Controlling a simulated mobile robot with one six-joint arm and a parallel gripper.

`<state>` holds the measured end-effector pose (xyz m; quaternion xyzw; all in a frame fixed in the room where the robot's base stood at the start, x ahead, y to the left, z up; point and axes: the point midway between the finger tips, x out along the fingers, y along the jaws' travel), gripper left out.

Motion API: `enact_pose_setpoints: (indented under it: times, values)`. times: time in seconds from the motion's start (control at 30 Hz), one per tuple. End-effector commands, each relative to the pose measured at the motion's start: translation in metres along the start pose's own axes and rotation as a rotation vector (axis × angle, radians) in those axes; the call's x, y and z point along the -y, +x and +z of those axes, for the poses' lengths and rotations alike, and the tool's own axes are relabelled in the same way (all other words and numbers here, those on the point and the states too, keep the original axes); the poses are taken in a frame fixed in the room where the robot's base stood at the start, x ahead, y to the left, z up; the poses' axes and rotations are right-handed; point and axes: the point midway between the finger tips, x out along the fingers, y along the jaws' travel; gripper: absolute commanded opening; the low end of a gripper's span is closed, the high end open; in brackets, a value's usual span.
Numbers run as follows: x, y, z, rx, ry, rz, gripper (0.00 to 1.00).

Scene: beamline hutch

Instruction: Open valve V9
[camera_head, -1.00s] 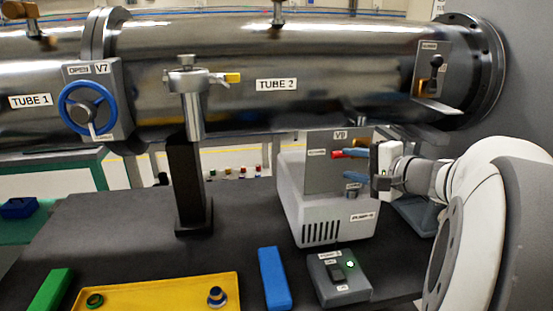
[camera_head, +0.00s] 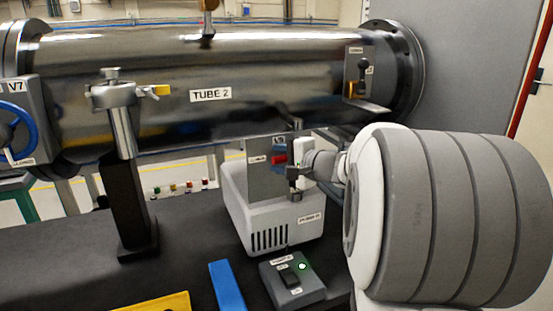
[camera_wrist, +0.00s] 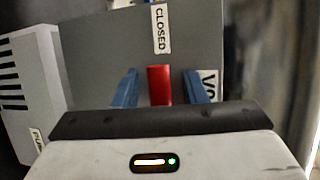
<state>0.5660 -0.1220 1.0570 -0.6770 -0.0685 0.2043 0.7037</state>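The grey V9 panel (camera_head: 262,182) stands above the white pump box, with a red lever handle (camera_head: 279,159) on its face. The handle also shows in the wrist view (camera_wrist: 160,85), its end toward the CLOSED label (camera_wrist: 161,30). The V9 label (camera_wrist: 209,84) is partly hidden by a finger. My gripper (camera_wrist: 160,88) is open, its two blue fingers on either side of the red handle with a small gap at each side. In the head view my gripper (camera_head: 298,165) is at the panel's right part and hides some of it; its fingers are hard to make out.
The white pump box (camera_head: 270,222) stands under the panel, with a switch box (camera_head: 292,280) with a green light in front. TUBE 2 (camera_head: 210,70) runs above. A clamp post (camera_head: 125,190) stands left. A blue block (camera_head: 227,287) and yellow tray (camera_head: 160,303) lie in front.

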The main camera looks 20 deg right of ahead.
Motion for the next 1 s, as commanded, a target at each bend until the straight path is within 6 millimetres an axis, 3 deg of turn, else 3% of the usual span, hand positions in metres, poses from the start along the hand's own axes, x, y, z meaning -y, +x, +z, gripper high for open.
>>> enact_pose_setpoints:
  times: [0.07, 0.5, 1.0]
  values:
    - [0.0, -0.0002, 0.0, 0.0, 0.0, 0.0, 0.37]
    - [-0.0001, -0.0005, 0.0001, 0.0, 0.0, 0.0, 0.01]
    - [-0.0021, -0.0024, -0.0035, -0.009, -0.01, 0.004, 0.0]
